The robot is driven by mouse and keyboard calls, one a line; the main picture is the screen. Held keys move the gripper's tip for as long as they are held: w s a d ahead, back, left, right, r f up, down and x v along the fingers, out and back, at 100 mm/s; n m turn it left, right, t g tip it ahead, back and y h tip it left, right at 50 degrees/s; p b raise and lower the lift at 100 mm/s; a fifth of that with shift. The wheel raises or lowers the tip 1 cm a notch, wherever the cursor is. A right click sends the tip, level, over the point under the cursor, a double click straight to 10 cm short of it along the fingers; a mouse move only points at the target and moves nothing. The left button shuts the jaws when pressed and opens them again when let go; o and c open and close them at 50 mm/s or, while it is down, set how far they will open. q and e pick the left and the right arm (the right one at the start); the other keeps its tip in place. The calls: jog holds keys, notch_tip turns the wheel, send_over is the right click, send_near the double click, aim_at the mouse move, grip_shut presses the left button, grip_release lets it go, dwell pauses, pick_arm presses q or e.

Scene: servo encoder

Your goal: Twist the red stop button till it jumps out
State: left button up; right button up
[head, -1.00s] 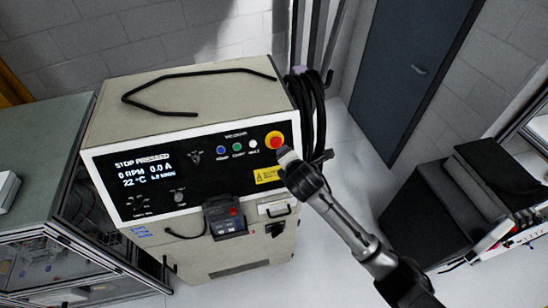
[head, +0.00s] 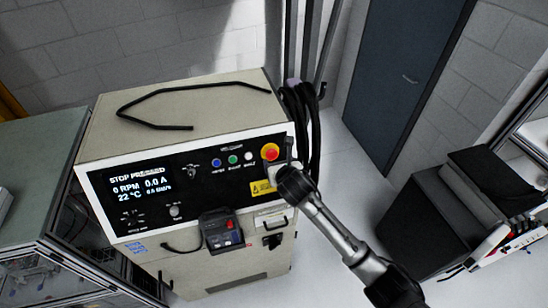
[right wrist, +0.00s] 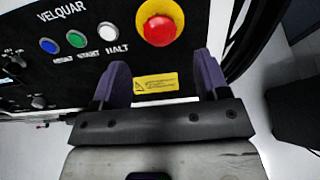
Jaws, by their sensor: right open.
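The red stop button (head: 270,152) sits on a yellow surround at the right end of the black front panel (head: 150,190). In the right wrist view the red stop button (right wrist: 159,30) is ahead of my gripper, slightly above the gap between the fingers. The display reads "STOP PRESSED". My right gripper (head: 288,160) is just right of and below the button in the head view. In the right wrist view its two purple fingers (right wrist: 160,80) are spread, with nothing between them but the panel behind. They are apart from the button. My left gripper is not in view.
Blue, green and white buttons (head: 249,157) are left of the stop button. A yellow warning label (head: 262,188) is below it. A small device with a red button (head: 222,231) hangs lower on the cabinet front. Black cables (head: 301,125) hang beside the cabinet's right edge.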

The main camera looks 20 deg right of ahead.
aim_at(272, 155)
jog(key=b+x, duration=0.2)
jog(key=x, duration=0.2)
jog(key=shift+w+f, duration=0.15)
jog(key=shift+b+x, duration=0.6)
jog(key=shift+x, duration=0.55)
jog(key=c, duration=0.7)
